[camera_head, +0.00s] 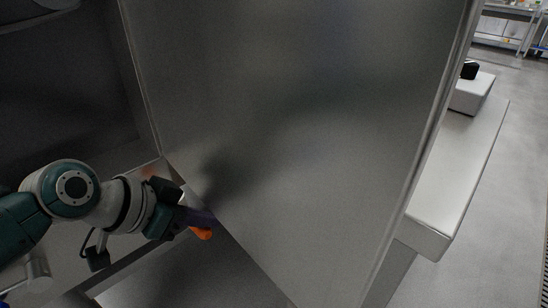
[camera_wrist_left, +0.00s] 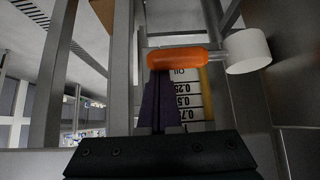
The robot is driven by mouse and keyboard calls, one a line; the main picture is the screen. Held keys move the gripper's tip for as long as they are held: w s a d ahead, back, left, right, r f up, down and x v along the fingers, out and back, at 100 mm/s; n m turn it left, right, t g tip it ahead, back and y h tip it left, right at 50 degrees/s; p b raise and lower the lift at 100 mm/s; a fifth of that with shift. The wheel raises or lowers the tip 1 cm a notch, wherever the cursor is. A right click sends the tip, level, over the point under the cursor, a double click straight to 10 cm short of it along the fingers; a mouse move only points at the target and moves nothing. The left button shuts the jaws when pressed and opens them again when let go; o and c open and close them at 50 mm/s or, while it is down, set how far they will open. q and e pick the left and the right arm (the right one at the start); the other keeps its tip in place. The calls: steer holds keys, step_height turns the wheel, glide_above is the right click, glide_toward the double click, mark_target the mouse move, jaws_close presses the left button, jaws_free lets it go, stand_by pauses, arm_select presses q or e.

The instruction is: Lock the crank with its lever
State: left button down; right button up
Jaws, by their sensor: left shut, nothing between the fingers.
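An orange lever handle (camera_wrist_left: 177,59) lies crosswise ahead of my left gripper (camera_wrist_left: 161,75) in the left wrist view. The gripper's purple fingers are shut with nothing between them, and their tips are right at the lever's near side. I cannot tell whether they touch it. A white cylinder (camera_wrist_left: 247,50) sits at the lever's right end; I cannot tell whether it is part of the crank. In the head view, the orange lever (camera_head: 201,233) shows just past the tips of my left gripper (camera_head: 203,219), below the large metal panel. My right gripper is not in view.
A large grey metal panel (camera_head: 300,110) fills the middle of the head view. A printed number scale (camera_wrist_left: 190,100) is beside the fingers in the left wrist view. Metal bars (camera_wrist_left: 123,70) stand left of them. A white bench (camera_head: 455,170) stands at the right.

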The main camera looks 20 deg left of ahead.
arm_select(q)
steer(key=shift+w+f, duration=0.15)
stand_by(0.4)
steer(key=shift+s+f+m, duration=0.1)
steer(key=shift+s+m, duration=0.15)
steer(key=shift+m, duration=0.05)
steer(key=shift+b, duration=0.3)
